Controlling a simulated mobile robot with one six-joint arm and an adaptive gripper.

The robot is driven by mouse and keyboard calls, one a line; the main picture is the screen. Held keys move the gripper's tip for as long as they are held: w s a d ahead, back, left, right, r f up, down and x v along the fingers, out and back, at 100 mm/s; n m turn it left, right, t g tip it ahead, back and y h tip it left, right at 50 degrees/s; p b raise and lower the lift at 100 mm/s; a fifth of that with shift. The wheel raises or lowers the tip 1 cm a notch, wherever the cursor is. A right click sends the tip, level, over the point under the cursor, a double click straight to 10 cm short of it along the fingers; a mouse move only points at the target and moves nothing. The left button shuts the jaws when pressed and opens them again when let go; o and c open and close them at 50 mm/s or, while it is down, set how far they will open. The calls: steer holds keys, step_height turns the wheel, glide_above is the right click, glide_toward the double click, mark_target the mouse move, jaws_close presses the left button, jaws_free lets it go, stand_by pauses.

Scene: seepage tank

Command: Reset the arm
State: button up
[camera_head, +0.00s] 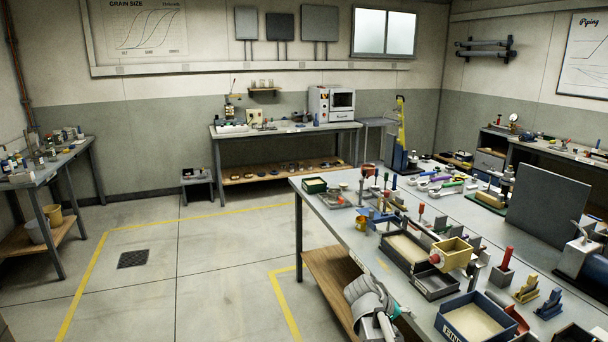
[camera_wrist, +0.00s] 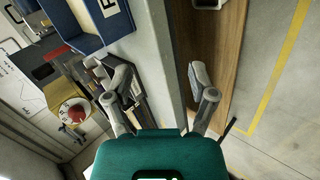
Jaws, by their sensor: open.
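My gripper (camera_wrist: 162,82) is open in the wrist view, with its two fingers spread apart and nothing between them. The pale front edge of the workbench (camera_wrist: 165,50) shows behind the gap between the fingers. In the head view, part of my grey and white arm (camera_head: 368,302) is at the bottom, beside the front left edge of the long workbench (camera_head: 340,232). My fingertips are not clear in that view.
The bench holds a blue sand tray (camera_head: 472,318), a yellow box (camera_head: 453,254), a dark sand tray (camera_head: 408,248) and several small tools. A wooden lower shelf (camera_head: 335,283) is under the bench. Open floor (camera_head: 205,265) with yellow lines is to the left.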

steer(key=s+a+m+g+y+p, duration=0.1)
steer(key=s+a+y+p, duration=0.3)
steer(key=s+a+y, duration=0.4)
steer(key=shift+s+a+f+m+g+y, duration=0.35)
steer(key=shift+s+a+g, duration=0.15)
steer(key=shift+s+a, duration=0.6)
